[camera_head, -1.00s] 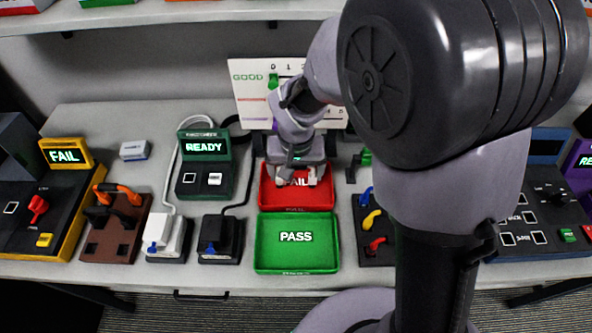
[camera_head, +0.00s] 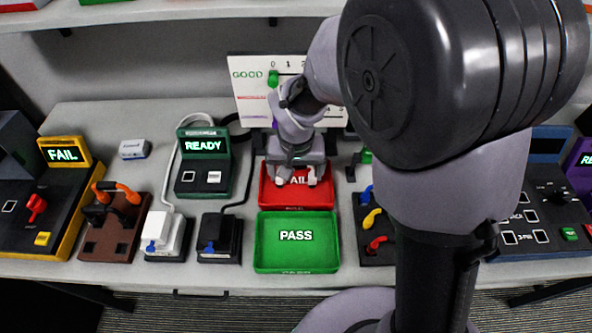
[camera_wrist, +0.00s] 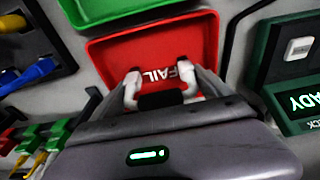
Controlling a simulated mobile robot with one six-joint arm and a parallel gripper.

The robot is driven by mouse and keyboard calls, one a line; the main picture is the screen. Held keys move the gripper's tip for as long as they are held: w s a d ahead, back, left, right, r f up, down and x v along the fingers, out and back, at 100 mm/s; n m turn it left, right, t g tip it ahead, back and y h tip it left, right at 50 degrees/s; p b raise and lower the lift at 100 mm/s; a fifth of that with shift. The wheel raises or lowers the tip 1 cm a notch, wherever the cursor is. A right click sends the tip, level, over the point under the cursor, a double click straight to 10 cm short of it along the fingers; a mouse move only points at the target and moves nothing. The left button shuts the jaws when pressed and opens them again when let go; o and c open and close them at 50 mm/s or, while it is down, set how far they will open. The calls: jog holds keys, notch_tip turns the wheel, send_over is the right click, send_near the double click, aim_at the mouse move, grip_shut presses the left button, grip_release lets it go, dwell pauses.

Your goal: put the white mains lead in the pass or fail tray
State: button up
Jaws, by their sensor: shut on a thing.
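A white cable (camera_head: 174,172) loops from behind the READY tester to a white plug block (camera_head: 160,236) at the front left, with a blue part on it. The red FAIL tray (camera_head: 272,200) lies behind the green PASS tray (camera_head: 296,261); the PASS tray looks empty. My gripper (camera_head: 298,178) is above the FAIL tray, pointing down. In the wrist view, my gripper (camera_wrist: 160,86) has its pale fingertips apart over the red tray (camera_wrist: 118,52), shut on a small black object (camera_wrist: 160,100). I cannot tell what this object is.
The READY tester (camera_head: 203,168) and a black plug block (camera_head: 220,240) stand left of the trays. A rack with coloured hooks (camera_head: 374,225) is to the right. A white GOOD chart (camera_head: 252,98) stands behind my gripper.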

jog(key=shift+f, duration=0.15)
jog(key=o, duration=1.3)
jog(key=shift+c, duration=0.2)
notch_tip(320, 180, up, 8)
jog(key=p, duration=0.6)
